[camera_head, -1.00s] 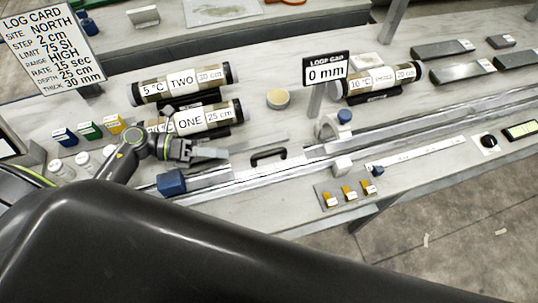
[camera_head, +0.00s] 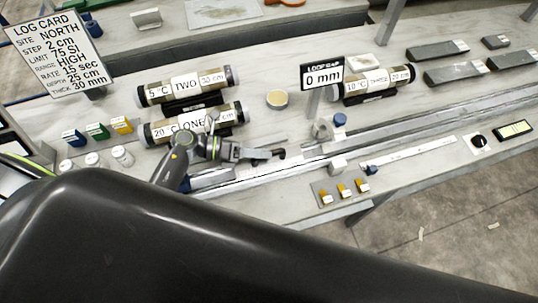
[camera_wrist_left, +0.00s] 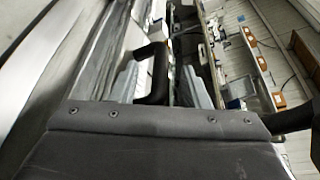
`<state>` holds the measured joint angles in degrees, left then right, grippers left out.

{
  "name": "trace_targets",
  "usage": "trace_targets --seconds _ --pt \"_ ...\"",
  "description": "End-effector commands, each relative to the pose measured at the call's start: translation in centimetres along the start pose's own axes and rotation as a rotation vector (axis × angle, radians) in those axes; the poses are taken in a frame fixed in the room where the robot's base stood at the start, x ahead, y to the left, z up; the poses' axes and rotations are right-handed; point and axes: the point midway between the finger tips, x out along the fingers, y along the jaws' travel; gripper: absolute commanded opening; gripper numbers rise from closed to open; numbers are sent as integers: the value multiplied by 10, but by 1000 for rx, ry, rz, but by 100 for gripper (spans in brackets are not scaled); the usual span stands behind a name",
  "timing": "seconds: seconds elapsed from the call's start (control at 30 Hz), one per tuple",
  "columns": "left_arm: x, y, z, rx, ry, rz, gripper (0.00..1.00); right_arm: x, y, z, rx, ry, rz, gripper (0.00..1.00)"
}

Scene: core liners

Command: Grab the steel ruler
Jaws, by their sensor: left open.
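The steel ruler appears to be the long pale strip (camera_head: 410,152) lying flat along the right front of the bench in the head view. A small dark blue piece sits at its left end. My left gripper (camera_head: 262,154) is well to the left of it, over the rail by a black handle (camera_wrist_left: 155,72). The left gripper (camera_wrist_left: 160,88) is open; in the left wrist view the handle shows between its fingers, and I cannot tell if they touch it. I cannot make out the ruler clearly in the wrist view. My right gripper is not in view.
A long metal rail (camera_head: 430,118) runs across the bench. A tray with orange-topped pieces (camera_head: 326,197) lies in front of the ruler's left end. Labelled core tubes (camera_head: 190,85) and the gap sign (camera_head: 322,73) stand behind. The floor lies beyond the front edge.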

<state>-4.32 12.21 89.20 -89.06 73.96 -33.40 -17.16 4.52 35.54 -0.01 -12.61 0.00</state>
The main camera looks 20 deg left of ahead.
Motion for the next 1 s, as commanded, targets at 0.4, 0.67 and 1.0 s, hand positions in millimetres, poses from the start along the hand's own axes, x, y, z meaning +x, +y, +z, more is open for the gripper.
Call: trace_targets --seconds 0.4,0.67,1.0 --pt "2 1 0 0 1 1 23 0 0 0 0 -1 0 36" --pt "2 1 0 0 1 1 0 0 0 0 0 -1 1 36" --pt "2 0 0 1 1 1 0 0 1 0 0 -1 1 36"
